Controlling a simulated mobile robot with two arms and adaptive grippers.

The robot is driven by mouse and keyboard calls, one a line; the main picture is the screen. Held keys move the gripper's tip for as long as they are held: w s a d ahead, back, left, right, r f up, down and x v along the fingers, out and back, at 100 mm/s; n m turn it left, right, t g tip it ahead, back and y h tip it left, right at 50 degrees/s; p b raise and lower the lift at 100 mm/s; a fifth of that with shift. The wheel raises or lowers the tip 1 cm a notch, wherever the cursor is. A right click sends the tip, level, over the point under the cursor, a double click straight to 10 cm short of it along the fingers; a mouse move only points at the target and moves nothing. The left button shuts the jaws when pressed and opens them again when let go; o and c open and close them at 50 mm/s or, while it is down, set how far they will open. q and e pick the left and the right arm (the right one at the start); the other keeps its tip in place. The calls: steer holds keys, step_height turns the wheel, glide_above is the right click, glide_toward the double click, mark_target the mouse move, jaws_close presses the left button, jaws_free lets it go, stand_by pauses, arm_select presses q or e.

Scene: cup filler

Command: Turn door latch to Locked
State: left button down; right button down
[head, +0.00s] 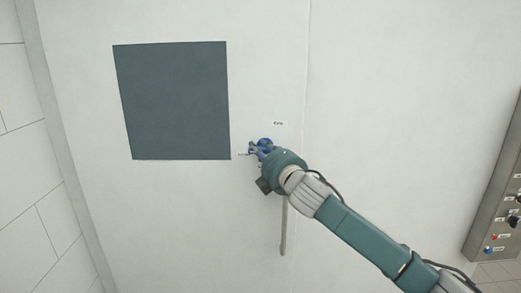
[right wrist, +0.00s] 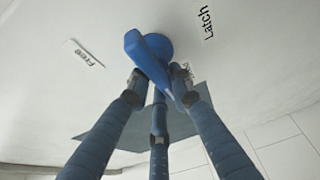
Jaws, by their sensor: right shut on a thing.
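The blue door latch (head: 264,142) sits on the white door, right of the dark square panel. In the right wrist view the latch (right wrist: 150,58) has a round base and a lever slanting from upper left to lower right. My right gripper (head: 257,148) is at the latch, with its fingers (right wrist: 160,92) around the lower part of the lever and shut on it. A "Free" label (right wrist: 83,54) lies left of the latch, and a "Latch" label (right wrist: 206,22) is at upper right. Another label is partly hidden behind the latch and a finger. My left gripper is out of view.
The dark panel (head: 172,101) is set in the door (head: 270,60). A grey vertical bar (head: 284,230) is below my right wrist. A grey control box (head: 498,205) with switches is at the far right. Tiled wall (head: 35,215) shows at left.

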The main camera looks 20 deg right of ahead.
steer(key=shift+f, duration=0.15)
steer(key=c, duration=1.8)
jaws_free()
steer(key=shift+c, duration=0.2)
steer(key=shift+s, duration=0.1)
steer(key=s, duration=0.4)
steer(key=s+d, duration=0.1)
steer(key=s, duration=0.6)
steer(key=shift+s+d, duration=0.15)
steer(key=shift+s, duration=0.25)
